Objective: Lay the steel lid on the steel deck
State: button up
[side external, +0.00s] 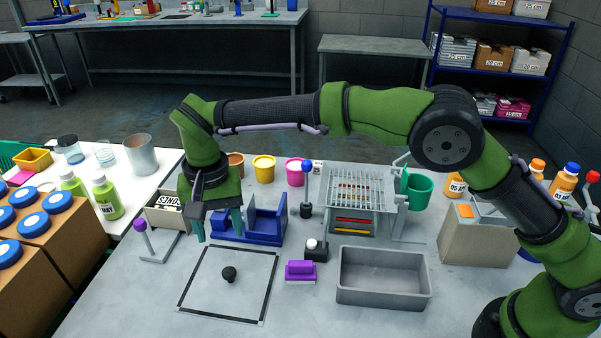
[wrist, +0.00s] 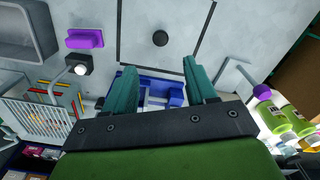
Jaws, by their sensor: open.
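A flat grey square plate with a black knob, apparently the steel lid (side external: 205,283), lies in the front left of the worktop with dark lines along its edges. It also shows at the top of the wrist view (wrist: 143,52). The grey worktop, apparently the steel deck (side external: 120,304), surrounds it; I cannot tell whether the plate is flush with it. My gripper (side external: 218,222) points down behind the plate, near a blue fixture. Its teal fingers are apart and nothing is between them in the wrist view (wrist: 160,68). The knob stands clear of the fingers.
The blue fixture (side external: 265,226) stands under and beside my gripper. A purple block (side external: 300,271) and a grey tray (side external: 383,299) are right of the plate. A purple-topped stand (side external: 141,228) is on the left.

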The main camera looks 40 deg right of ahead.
jog(key=s+d+r+t+y, duration=0.1)
jog(key=s+d+r, duration=0.2)
jog(key=d+r, duration=0.5)
jog(key=s+d+r+t+y, duration=0.15)
jog(key=d+r, duration=0.35)
jog(key=d, duration=0.5)
jog(key=s+d+f+t, duration=0.1)
jog(key=s+d+t, duration=0.1)
jog(key=s+d, duration=0.4)
jog(key=s+d+f+t, duration=0.1)
jog(key=s+d+t, duration=0.1)
jog(key=s+d, duration=0.4)
jog(key=s, duration=0.4)
jog(key=shift+s+f+t, duration=0.15)
jog(key=shift+s+t, duration=0.05)
jog(key=shift+t, duration=0.15)
